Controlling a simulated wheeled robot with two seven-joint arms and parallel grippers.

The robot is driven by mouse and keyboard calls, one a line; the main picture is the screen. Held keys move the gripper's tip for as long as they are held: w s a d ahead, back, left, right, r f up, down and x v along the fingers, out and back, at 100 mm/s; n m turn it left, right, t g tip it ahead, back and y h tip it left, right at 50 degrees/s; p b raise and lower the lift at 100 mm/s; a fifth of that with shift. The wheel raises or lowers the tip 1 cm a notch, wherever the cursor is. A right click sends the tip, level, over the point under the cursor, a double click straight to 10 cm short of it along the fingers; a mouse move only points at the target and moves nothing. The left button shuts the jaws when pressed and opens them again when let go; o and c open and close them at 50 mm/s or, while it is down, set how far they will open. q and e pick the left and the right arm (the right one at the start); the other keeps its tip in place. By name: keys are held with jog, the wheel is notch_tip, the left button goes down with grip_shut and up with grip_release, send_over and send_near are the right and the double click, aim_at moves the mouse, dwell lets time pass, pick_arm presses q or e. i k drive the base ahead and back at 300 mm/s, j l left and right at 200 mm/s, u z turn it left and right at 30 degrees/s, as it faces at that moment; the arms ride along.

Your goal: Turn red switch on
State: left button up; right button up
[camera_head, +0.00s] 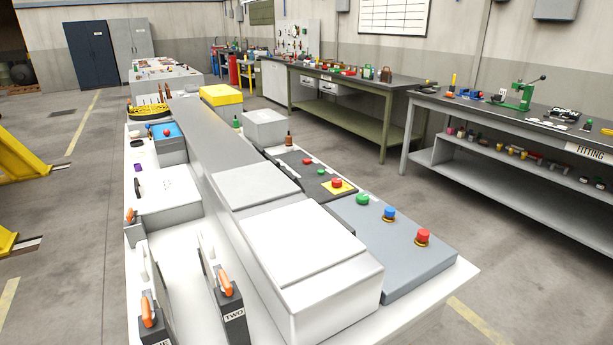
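Another red knob (337,183) sits on a yellow square on a dark panel (290,171) farther back. A small red knob (167,133) is on the blue box at left. I cannot tell from the picture which red one is the switch, or whether any is on. Neither of my grippers is in view.
These panels lie on a long white bench (420,303) with white boxes (310,262) along its middle. Two black levers with orange handles stand at the near left, one labelled TWO (231,310). Open floor (425,200) separates this bench from the workbenches at right.

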aim_at(336, 182)
jog(key=i+l+u, duration=0.25)
jog(key=l+u, duration=0.25)
jog(key=l, duration=0.6)
jog(key=l+u, duration=0.45)
jog(key=l, duration=0.65)
jog(key=l+u, duration=0.5)
jog(key=l, duration=0.65)
jog(key=l+u, duration=0.2)
jog(key=l, duration=0.3)
jog(key=l+u, duration=0.25)
jog(key=l, duration=0.2)
jog(key=k+l+u, duration=0.2)
jog(key=l, duration=0.25)
jog(key=k+l+u, duration=0.1)
jog(key=l+u, duration=0.15)
jog(key=l, duration=0.2)
jog(key=i+l+u, duration=0.2)
jog(key=l, duration=0.15)
jog(key=i+l+u, duration=0.2)
jog(key=l, duration=0.15)
jog(key=l+u, duration=0.2)
jog(key=l, duration=0.2)
jog(key=i+l+u, duration=0.2)
jog(key=l, duration=0.2)
jog(key=k, duration=0.1)
